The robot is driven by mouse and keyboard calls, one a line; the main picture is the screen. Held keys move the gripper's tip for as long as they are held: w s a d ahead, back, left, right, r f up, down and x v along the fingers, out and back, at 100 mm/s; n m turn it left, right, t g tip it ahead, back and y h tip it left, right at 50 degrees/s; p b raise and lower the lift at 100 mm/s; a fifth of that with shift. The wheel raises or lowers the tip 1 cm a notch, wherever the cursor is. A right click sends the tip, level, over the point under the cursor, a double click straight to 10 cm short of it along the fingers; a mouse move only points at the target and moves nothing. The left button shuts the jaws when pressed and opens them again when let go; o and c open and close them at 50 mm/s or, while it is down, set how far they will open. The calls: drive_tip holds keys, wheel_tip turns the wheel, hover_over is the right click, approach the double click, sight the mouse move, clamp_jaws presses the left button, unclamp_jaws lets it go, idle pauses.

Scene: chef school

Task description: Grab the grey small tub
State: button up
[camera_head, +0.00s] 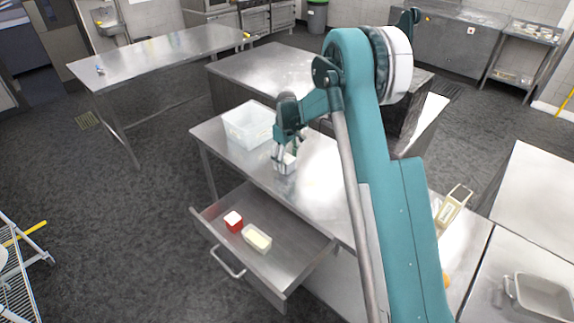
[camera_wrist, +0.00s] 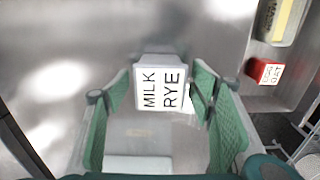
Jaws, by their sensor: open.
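A small pale grey tub (camera_head: 285,162) sits on the steel table under my gripper. In the wrist view this tub (camera_wrist: 161,93) shows a white face with the words MILK RYE. My gripper (camera_head: 286,150) points down at it, its two green fingers apart. In the wrist view the fingers of my gripper (camera_wrist: 162,85) are on the left and right sides of the tub. I cannot tell whether either finger touches it. The lower part of the tub is partly hidden by the fingers in the head view.
A translucent bin (camera_head: 247,125) stands left of my gripper on the table. An open drawer (camera_head: 275,262) in front holds a red box (camera_head: 233,221) and a cream tub (camera_head: 257,237). A larger grey container (camera_head: 540,296) stands on the right counter.

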drive_tip(key=shift+f, duration=0.6)
drive_tip(key=shift+c, duration=0.5)
drive_tip(key=c, duration=1)
